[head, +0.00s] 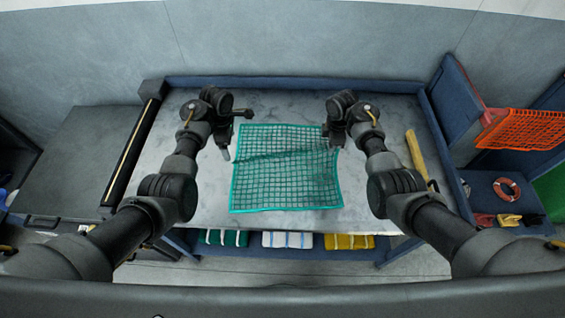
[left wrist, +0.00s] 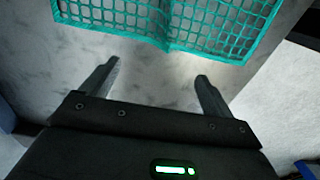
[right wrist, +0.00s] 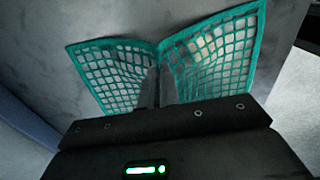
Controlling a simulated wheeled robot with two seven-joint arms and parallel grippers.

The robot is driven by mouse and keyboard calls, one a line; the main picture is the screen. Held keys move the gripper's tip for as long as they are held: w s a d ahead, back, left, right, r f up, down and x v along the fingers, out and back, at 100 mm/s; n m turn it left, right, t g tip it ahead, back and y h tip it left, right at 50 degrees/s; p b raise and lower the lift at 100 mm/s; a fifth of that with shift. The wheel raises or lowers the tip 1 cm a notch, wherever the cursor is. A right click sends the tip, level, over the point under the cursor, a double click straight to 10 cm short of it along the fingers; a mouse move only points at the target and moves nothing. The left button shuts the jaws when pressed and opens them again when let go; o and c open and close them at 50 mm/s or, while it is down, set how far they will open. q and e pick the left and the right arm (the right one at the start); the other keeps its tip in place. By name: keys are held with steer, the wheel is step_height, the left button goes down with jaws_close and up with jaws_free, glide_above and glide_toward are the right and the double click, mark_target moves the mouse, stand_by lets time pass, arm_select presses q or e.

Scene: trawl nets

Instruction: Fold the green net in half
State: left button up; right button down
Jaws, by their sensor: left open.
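The green net (head: 285,185) lies spread on the grey table, with a raised crease running across its middle from left to right. My left gripper (head: 236,134) is just outside the net's left edge. In the left wrist view its fingers (left wrist: 158,72) are wide apart and empty, with the net's edge (left wrist: 130,30) just beyond them.
The table (head: 200,205) is bare around the net. A yellow roll (head: 415,155) lies at its right side. An orange net (head: 525,129) hangs at the far right above a shelf with a ring buoy (head: 507,188).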

steer(key=shift+c, duration=1.4)
jaws_free()
arm_select(q)
step_height(320, 180, up, 11)
steer(key=shift+r, duration=0.15)
arm_select(e)
steer(key=shift+r, duration=0.1)
steer(key=shift+r, duration=2.65)
